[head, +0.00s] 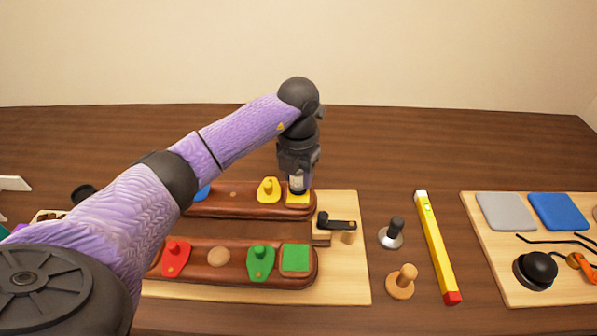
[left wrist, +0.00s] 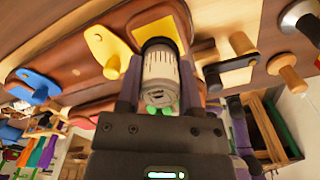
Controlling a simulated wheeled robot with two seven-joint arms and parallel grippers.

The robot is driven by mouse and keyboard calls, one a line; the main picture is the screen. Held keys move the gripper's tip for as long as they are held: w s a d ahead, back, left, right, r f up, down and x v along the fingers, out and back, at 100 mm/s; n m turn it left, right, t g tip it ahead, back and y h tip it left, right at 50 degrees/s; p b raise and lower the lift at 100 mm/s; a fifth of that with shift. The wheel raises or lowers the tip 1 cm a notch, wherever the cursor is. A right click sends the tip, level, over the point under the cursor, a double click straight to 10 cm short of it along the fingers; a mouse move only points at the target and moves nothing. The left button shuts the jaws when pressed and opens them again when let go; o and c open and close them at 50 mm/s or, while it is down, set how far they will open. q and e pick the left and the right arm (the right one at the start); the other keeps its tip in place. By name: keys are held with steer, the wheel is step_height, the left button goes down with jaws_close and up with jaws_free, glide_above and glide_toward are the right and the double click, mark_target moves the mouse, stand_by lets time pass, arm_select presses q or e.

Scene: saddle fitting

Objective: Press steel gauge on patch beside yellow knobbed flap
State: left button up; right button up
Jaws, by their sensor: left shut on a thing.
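My left gripper (head: 297,178) is shut on the steel gauge (head: 296,183), a pale cylinder with scale marks and a dark end. In the left wrist view the gauge (left wrist: 160,75) sits between the fingers, its dark end toward the yellow square patch (left wrist: 150,32). In the head view it stands upright over that patch (head: 299,203) on the far brown saddle panel. I cannot tell whether it touches. The yellow knobbed flap (head: 268,190) lies just left of the patch and also shows in the left wrist view (left wrist: 106,47). My right gripper is not in view.
The near panel has a red flap (head: 175,258), a green flap (head: 261,262) and a green patch (head: 295,258). A black lever (head: 337,224) stands right of the gauge. A dark-knobbed stamp (head: 393,235), a wooden knob (head: 402,282) and a yellow level (head: 438,250) lie farther right.

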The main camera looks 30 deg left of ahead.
arm_select(q)
steer(key=shift+f+b, duration=0.55)
steer(key=shift+f, duration=0.25)
stand_by(0.9)
stand_by(0.5)
steer(key=o, duration=1.1)
steer(key=shift+f, duration=0.1)
